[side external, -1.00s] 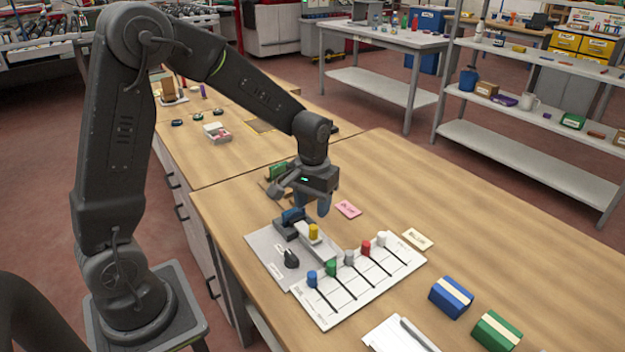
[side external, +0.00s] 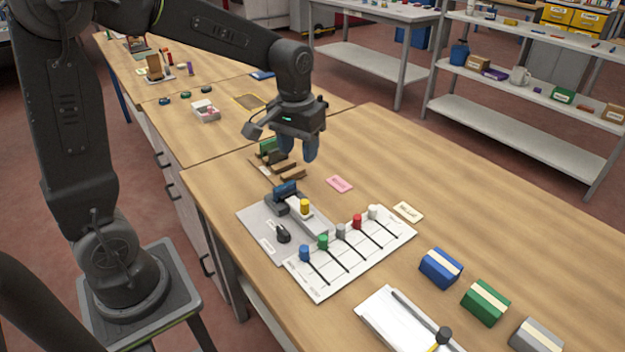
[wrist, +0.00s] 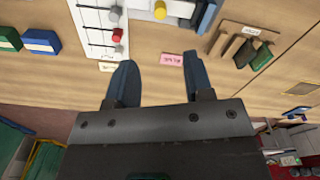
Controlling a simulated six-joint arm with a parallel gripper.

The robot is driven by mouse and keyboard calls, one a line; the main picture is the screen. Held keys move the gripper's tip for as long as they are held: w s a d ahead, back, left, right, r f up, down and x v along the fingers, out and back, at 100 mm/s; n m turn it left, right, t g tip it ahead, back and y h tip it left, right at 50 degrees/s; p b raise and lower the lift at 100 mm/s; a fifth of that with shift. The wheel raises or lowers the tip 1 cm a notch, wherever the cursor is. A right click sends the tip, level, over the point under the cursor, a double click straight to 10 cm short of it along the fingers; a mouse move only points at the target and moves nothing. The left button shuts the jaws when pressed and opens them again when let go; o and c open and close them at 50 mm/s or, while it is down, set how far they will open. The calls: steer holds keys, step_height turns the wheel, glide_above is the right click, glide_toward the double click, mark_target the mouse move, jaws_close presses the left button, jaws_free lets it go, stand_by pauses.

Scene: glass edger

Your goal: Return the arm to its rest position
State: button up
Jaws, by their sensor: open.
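My gripper (side external: 300,150) hangs above the wooden workbench (side external: 440,195), over the area behind the edger. Its two blue fingers point down and stand apart, with nothing between them. In the wrist view my gripper (wrist: 160,85) also shows open and empty. The grey glass edger (side external: 262,228) with a yellow knob sits on the bench in front of the gripper, beside a white panel (side external: 310,283) with several coloured knobs on it. The gripper touches none of these.
A pink label (side external: 339,184) lies near the gripper. A brown rack with a green block (side external: 270,148) stands behind it. Blue (side external: 440,267) and green (side external: 485,301) boxes are at the right. A white sheet (side external: 395,320) lies at the front. The bench's right middle is clear.

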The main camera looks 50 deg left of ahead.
steer(key=s+d+r+m+t, duration=0.2)
steer(key=s+r, duration=0.1)
steer(key=s, duration=0.5)
steer(key=s+d+r+m+t, duration=0.2)
steer(key=s+d+t, duration=0.1)
steer(key=s, duration=0.5)
steer(key=shift+s+d+r, duration=0.15)
steer(key=shift+r, duration=0.25)
steer(key=shift+c, duration=0.4)
stand_by(0.7)
